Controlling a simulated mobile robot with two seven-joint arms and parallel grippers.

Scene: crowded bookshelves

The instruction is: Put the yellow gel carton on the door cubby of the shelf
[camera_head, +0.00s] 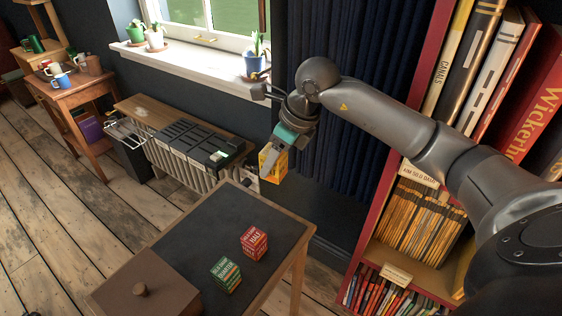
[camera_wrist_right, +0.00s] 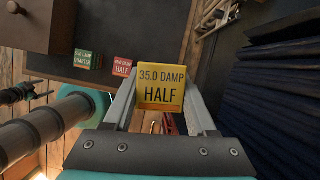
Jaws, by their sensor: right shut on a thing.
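The yellow gel carton (camera_head: 272,163) is in my right gripper (camera_head: 268,168), in the air beyond the far edge of the dark table. In the right wrist view the carton (camera_wrist_right: 161,88) sits between the two fingers, its face reading "35.0 DAMP HALF". My right gripper (camera_wrist_right: 161,100) is shut on it. The red-framed shelf (camera_head: 378,200) stands at the right, partly hidden by my right arm. Its compartments hold books, and labels (camera_head: 418,172) mark some; I cannot tell which is the door cubby.
A red carton (camera_head: 254,242) and a green carton (camera_head: 226,274) stand on the dark table (camera_head: 190,235), beside a brown box with a knob (camera_head: 145,295). A dark curtain (camera_head: 345,125) hangs behind my gripper. Potted plants line the windowsill (camera_head: 190,62). Wooden floor lies open at left.

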